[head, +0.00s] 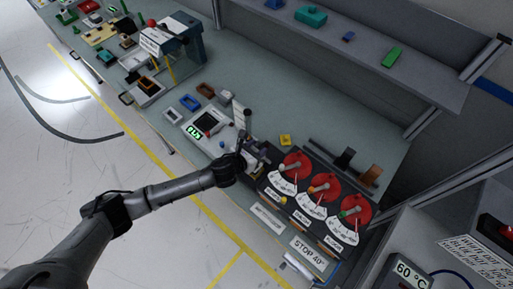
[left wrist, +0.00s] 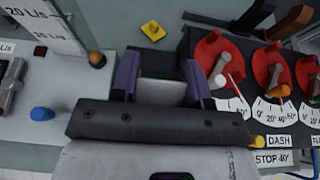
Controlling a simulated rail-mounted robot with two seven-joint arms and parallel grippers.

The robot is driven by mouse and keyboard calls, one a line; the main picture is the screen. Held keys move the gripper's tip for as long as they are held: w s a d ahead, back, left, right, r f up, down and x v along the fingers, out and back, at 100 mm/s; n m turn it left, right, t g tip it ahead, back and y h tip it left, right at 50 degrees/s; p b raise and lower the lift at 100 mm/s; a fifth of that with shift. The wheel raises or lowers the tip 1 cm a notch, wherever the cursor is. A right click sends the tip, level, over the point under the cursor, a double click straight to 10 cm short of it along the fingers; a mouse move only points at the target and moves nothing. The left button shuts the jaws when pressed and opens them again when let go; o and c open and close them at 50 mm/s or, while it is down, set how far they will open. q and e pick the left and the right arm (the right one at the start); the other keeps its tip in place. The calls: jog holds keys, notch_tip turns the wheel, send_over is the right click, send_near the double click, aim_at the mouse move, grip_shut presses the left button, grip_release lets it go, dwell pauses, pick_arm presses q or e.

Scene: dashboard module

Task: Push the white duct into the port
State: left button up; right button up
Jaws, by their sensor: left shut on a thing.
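My left gripper (head: 252,155) is at the middle of the bench, between the white panel and the black dial unit. In the left wrist view its two purple fingers (left wrist: 161,76) are shut on a pale grey-white block, which looks like the white duct (left wrist: 161,92). The block's lower part is hidden behind the gripper body. I cannot make out the port, so I cannot tell whether the duct touches or enters it. My right gripper is not in view.
The dial unit has three red dials (left wrist: 212,62) just right of the gripper. Left of it is a white panel (left wrist: 60,85) with an orange knob (left wrist: 97,59) and a blue knob (left wrist: 42,114). A yellow block (head: 285,140) lies behind. A shelf (head: 350,50) runs along the back.

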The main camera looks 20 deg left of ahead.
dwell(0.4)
pick_arm(q)
jog(key=shift+p, duration=0.3)
dwell(0.5)
jog(key=shift+p, duration=0.3)
jog(key=shift+f+b, duration=0.55)
jog(key=shift+f, duration=0.3)
dwell(0.4)
jog(key=shift+f+b, duration=0.6)
jog(key=shift+f, duration=0.4)
jog(key=o, duration=1.1)
jog(key=shift+o, duration=0.7)
